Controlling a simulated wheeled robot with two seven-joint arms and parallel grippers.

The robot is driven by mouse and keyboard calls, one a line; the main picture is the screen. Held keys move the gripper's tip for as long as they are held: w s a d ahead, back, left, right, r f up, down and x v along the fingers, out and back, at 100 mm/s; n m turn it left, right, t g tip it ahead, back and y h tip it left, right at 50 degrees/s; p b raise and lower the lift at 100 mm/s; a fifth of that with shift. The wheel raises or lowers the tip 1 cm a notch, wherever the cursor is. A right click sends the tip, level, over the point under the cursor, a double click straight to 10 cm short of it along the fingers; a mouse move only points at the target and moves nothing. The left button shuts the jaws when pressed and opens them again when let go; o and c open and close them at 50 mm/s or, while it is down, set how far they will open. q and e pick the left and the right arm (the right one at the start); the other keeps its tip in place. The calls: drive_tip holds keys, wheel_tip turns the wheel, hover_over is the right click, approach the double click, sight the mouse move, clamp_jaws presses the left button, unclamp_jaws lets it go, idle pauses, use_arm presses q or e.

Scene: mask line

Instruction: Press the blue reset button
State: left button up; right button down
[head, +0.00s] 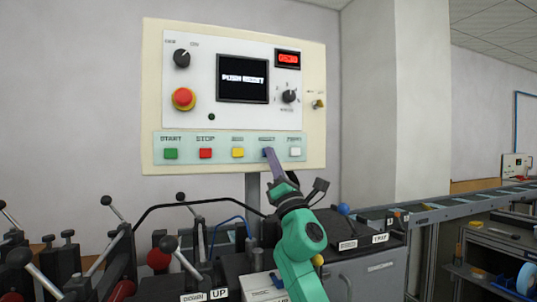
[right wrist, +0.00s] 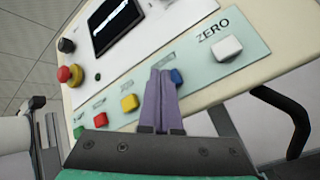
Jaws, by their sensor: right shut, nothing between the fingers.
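The blue reset button (right wrist: 177,76) is on the pale green button strip of the control panel. In the right wrist view it shows just right of my right gripper's fingertips, partly hidden by them. My right gripper (head: 269,153) is shut and empty, its purple fingers pointing up at the panel. In the head view its tips overlap the blue button and hide most of it. The tips also show in the right wrist view (right wrist: 161,72). I cannot tell whether they touch the button. The screen (head: 242,79) reads "PUSH" with a second word I cannot read clearly. My left gripper is not in view.
On the same strip are the yellow button (head: 238,152) to the left and the white ZERO button (head: 295,152) to the right. A red button (head: 205,153) and green button (head: 170,153) sit further left. Black levers and machinery (head: 165,250) stand below the panel.

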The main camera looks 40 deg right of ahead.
drive_tip(key=shift+w+d+b, duration=0.15)
drive_tip(key=shift+w+b, duration=0.3)
idle(0.6)
drive_tip(key=shift+s+a+p, duration=0.3)
drive_tip(key=shift+s+p, duration=0.15)
drive_tip(key=shift+s, duration=0.4)
drive_tip(key=s, duration=0.1)
drive_tip(key=s+a+p, duration=0.1)
drive_tip(key=s, duration=0.1)
drive_tip(key=s+p, duration=0.1)
drive_tip(key=shift+s+a, duration=0.3)
idle(0.6)
